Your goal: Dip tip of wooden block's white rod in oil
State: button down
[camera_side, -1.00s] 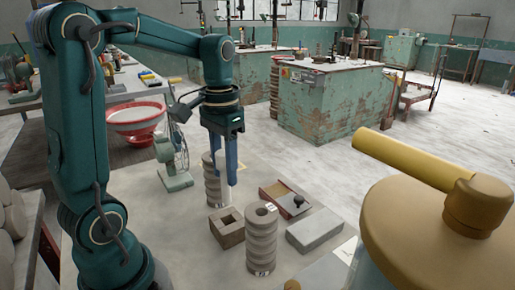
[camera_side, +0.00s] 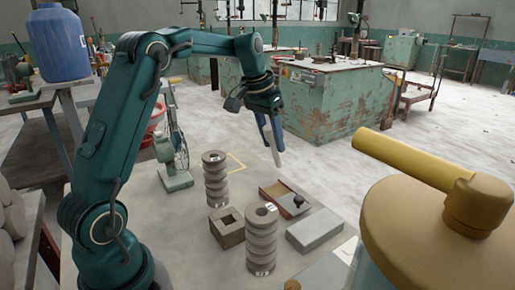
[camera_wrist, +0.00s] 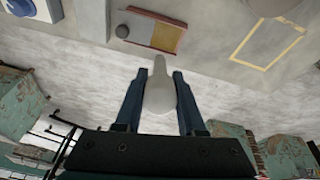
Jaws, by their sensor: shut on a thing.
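My gripper (camera_side: 272,136) is raised above the far side of the table, tilted down and to the right. Its two blue fingers are shut on a pale rod (camera_side: 277,158), whose end sticks out past the fingertips. In the wrist view my gripper (camera_wrist: 158,75) has the pale rod (camera_wrist: 160,95) between its fingers; the rod is wide near the palm and narrows to a slim tip. No wooden block shows on the rod. A shallow red-brown tray (camera_side: 267,187) with a dark knob (camera_side: 298,200) lies below on the table. I cannot tell where any oil is.
Two grey ring stacks (camera_side: 215,180) (camera_side: 262,240) stand upright. A square brown block with a hole (camera_side: 228,230) sits between them. A small green fan (camera_side: 176,180) stands left. The table's far right edge is near.

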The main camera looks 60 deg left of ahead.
jog(key=shift+a+f+t, duration=0.1)
jog(key=shift+f+t, duration=0.2)
jog(key=shift+f, duration=0.15)
jog(key=shift+f, duration=0.1)
jog(key=shift+f, duration=2.9)
jog(key=shift+f, duration=0.65)
jog(key=shift+r, duration=3.6)
